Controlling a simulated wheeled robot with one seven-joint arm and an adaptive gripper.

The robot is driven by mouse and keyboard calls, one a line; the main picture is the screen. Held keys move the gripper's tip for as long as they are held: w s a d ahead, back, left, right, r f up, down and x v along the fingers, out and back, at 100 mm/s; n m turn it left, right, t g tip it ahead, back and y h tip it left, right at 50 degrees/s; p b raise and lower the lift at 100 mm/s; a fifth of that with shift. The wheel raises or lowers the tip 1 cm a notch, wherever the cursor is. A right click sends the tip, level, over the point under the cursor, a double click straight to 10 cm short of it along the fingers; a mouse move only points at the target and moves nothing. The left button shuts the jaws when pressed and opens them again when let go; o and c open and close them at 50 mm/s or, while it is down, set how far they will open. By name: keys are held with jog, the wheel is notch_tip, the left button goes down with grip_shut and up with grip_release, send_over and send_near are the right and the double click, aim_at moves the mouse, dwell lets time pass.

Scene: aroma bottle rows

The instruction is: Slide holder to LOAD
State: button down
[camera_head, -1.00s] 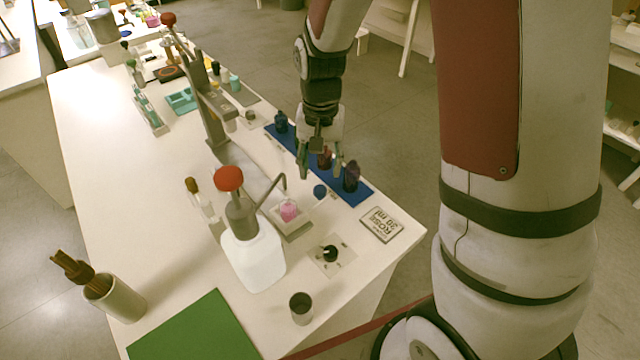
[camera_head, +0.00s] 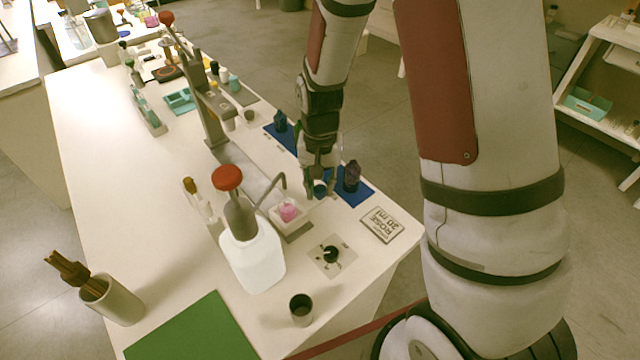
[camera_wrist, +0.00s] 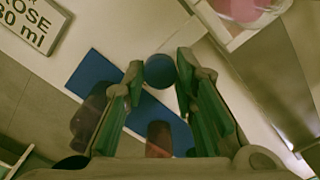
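The holder (camera_head: 292,222) is a pale block with a pink item in it, beside the white pump bottle (camera_head: 252,258) and near its spout. Part of the holder with the pink item shows at the top right of the wrist view (camera_wrist: 240,12). A round blue knob (camera_wrist: 160,71) lies between the fingertips of my gripper (camera_wrist: 161,68). One finger is on each side of it, spread apart; I cannot tell if they touch it. In the head view my gripper (camera_head: 319,190) is low over the table beside the holder and partly hides the knob. LOAD marking is not legible.
Dark bottles, one purple (camera_head: 352,176) and one blue (camera_head: 280,121), stand on a blue mat (camera_head: 357,197) close to my gripper. A ROSE card (camera_head: 382,225), a dial plate (camera_head: 331,255) and a metal cup (camera_head: 302,310) are nearer the front.

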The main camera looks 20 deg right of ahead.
jog(key=w+a, duration=0.1)
jog(key=w, duration=0.2)
jog(key=w+a+b, duration=0.1)
jog(key=w, duration=0.3)
jog(key=w+a+b, duration=0.1)
jog(key=w, duration=0.2)
jog(key=shift+w+a, duration=0.2)
jog(key=shift+w, duration=0.1)
jog(key=c, duration=1.3)
grip_release()
jog(key=shift+r, duration=0.1)
notch_tip(320, 180, up, 12)
